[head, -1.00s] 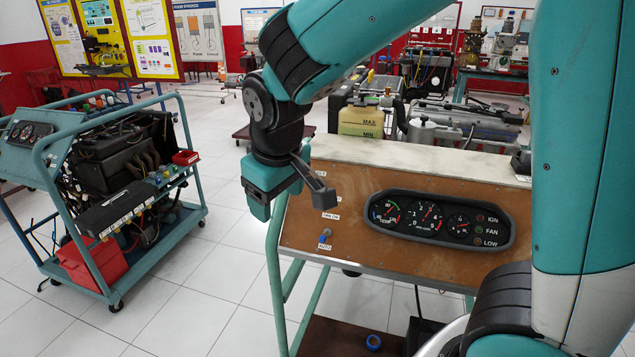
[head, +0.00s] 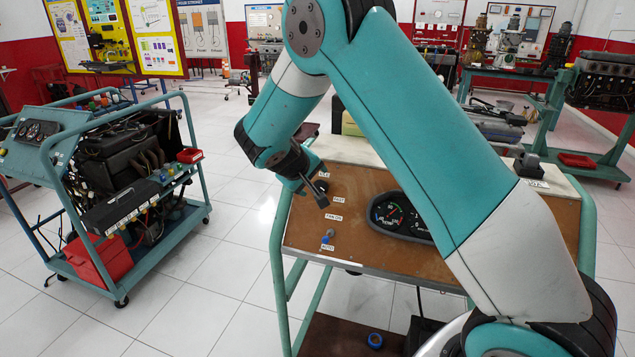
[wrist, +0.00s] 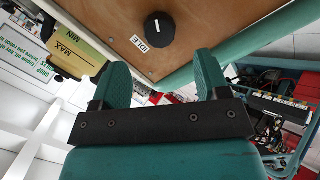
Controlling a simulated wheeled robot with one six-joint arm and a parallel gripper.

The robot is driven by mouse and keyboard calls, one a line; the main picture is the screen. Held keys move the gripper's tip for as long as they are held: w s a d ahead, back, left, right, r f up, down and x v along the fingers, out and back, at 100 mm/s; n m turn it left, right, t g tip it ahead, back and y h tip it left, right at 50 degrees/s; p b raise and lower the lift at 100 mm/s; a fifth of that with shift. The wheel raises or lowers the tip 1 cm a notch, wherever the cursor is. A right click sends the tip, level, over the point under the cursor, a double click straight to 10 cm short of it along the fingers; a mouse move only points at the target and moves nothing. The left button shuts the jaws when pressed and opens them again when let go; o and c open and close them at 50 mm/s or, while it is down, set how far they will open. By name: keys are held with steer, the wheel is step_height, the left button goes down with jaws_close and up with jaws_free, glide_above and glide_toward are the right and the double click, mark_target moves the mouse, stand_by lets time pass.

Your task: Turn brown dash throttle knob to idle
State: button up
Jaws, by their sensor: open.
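The throttle knob (wrist: 160,30) is round and black with a white pointer line, on the brown dash panel (wrist: 205,45). The pointer aims toward the top of the wrist view, not at the IDLE label (wrist: 139,42) beside the knob. In the head view the brown panel (head: 290,235) is at the middle, and my wrist crowds the knob's area at its upper left. My gripper (wrist: 158,65) is open and empty, its teal fingers apart. The knob shows beyond and between the fingertips, clear of them. My gripper (head: 302,186) is small in the head view.
A gauge cluster (head: 400,215) on the panel is partly hidden by my arm. A small blue-tipped switch (head: 327,236) sits low on the panel. A yellow tank (wrist: 75,45) stands behind it. Another engine trainer cart (head: 125,270) is at the left, with open tiled floor between.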

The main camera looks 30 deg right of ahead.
mark_target(318, 186)
steer(key=p+x, duration=0.1)
steer(key=x, duration=0.5)
steer(key=shift+d+f, duration=0.1)
steer(key=shift+f, duration=0.05)
steer(key=shift+c, duration=0.5)
steer(key=c, duration=0.8)
